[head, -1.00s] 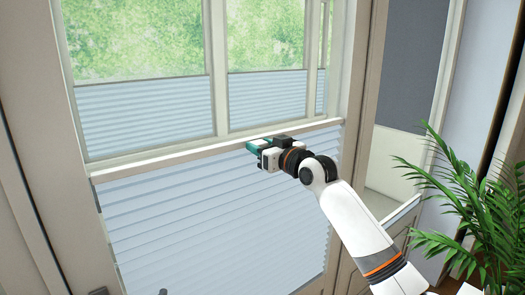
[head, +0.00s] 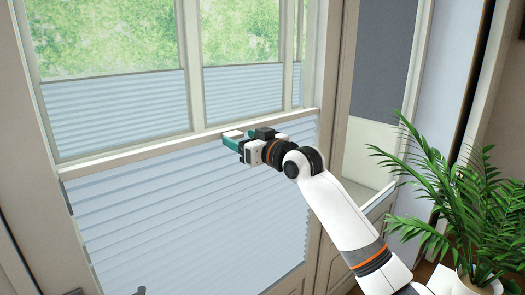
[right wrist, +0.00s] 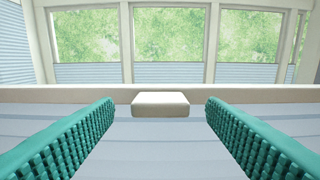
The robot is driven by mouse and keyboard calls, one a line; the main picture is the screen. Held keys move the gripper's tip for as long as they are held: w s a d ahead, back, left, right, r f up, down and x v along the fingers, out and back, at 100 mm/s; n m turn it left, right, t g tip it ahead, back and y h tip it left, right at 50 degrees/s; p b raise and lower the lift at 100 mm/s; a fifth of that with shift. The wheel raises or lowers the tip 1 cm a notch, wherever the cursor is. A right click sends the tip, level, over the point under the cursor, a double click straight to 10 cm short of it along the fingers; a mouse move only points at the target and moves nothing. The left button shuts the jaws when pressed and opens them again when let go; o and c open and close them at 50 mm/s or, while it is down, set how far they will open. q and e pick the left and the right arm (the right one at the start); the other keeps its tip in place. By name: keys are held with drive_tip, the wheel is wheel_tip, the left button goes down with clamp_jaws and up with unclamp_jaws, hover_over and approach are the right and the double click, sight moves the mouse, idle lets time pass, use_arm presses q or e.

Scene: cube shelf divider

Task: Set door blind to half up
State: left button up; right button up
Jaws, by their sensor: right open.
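The door blind (head: 190,215) is a pale blue pleated shade over the lower part of the door. Its beige top rail (head: 120,160) runs across the door below the window panes. A small pale handle block (right wrist: 160,104) sits on the rail in the right wrist view. My right gripper (head: 233,143) is at the rail, right of its middle in the head view. Its teal fingers are open, one on each side of the block, with gaps showing. My left gripper is not seen.
Window panes behind the door have other pleated blinds (head: 115,110) half covering them. A potted palm (head: 450,190) stands at the right, near my right arm. A dark grey blind (head: 382,60) hangs beyond the door frame (head: 341,140).

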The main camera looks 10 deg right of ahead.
drive_tip(key=b+v, duration=0.3)
drive_tip(key=v, duration=0.6)
drive_tip(key=shift+s+d, duration=0.2)
